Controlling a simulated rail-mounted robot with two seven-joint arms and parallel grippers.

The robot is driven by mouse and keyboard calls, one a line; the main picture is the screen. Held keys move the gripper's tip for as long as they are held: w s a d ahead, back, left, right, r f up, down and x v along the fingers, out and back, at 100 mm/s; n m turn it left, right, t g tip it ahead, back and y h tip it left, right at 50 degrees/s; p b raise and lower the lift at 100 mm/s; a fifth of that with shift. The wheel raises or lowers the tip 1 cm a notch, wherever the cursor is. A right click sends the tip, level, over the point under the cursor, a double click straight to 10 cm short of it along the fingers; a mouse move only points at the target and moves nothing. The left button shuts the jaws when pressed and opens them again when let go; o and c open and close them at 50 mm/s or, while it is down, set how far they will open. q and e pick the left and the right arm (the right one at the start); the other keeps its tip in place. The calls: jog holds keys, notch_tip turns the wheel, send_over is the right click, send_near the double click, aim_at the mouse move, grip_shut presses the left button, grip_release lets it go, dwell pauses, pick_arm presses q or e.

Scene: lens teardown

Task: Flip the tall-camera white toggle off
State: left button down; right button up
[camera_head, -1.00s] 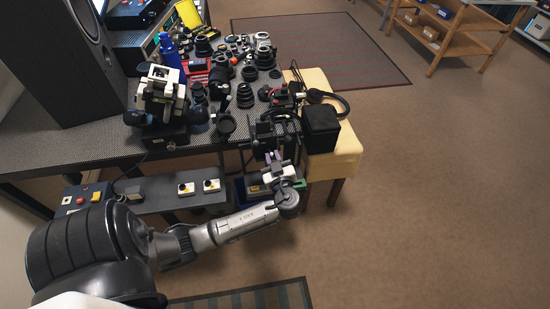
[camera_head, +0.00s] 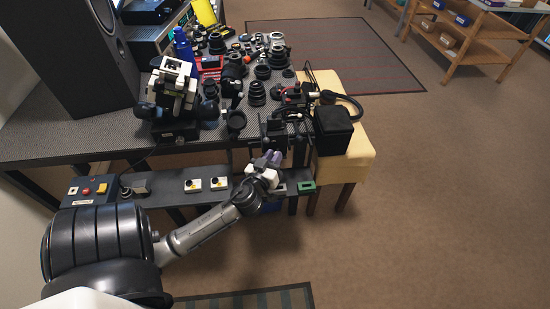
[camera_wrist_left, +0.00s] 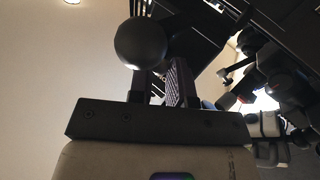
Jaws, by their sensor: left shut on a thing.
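My left gripper (camera_head: 270,158) is in front of the bench's front edge, above the low shelf. In the left wrist view its two dark fingers (camera_wrist_left: 165,86) stand close together, shut on a dark part; a dark ball (camera_wrist_left: 140,42) covers the tip of one finger, and I cannot tell exactly what is held. A black upright device (camera_head: 275,128) stands just behind the gripper. I cannot single out the white toggle. My right gripper is out of view.
A control box with red and yellow buttons (camera_head: 88,190) is at the low shelf's left. The bench holds a black-and-white instrument (camera_head: 172,88) and several lenses (camera_head: 256,93). A black cube (camera_head: 332,130) stands on a yellow stool (camera_head: 352,160).

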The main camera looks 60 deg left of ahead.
pick_arm(q)
jog(key=shift+h, duration=0.3)
jog(key=c, duration=1.1)
grip_release()
jog(key=shift+o, duration=0.2)
jog(key=v, duration=1.3)
jog(key=shift+s+d+f, duration=0.2)
jog(key=shift+s+f, duration=0.05)
jog(key=shift+s, duration=0.1)
